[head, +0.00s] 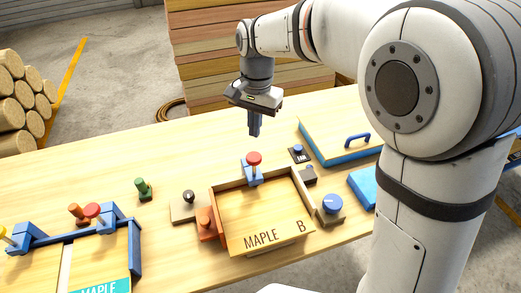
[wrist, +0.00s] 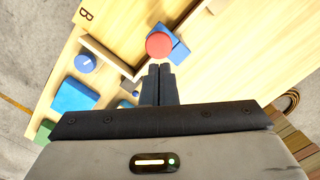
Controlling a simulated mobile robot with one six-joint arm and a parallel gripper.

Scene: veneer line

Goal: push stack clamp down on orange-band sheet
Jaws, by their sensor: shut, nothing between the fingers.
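A clamp with a red knob (head: 254,159) on a blue bracket stands at the back edge of the tray marked MAPLE B (head: 262,213). A short stem shows under the knob, which looks raised. My gripper (head: 255,130) is shut and empty, pointing down above the table, above the clamp in the head view. In the wrist view the fingertips (wrist: 160,70) appear just beside the red knob (wrist: 159,45), apart or touching I cannot tell. A pale wooden sheet lies in the tray. An orange block (head: 207,222) sits at its left side; no orange band is clear on the sheet.
A second frame with blue clamps (head: 118,222) and red and orange knobs stands at left. A green peg (head: 143,188), a black knob (head: 188,196) and a blue dial (head: 332,204) surround the tray. A blue-edged lidded box (head: 340,140) lies right. The table's back left is clear.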

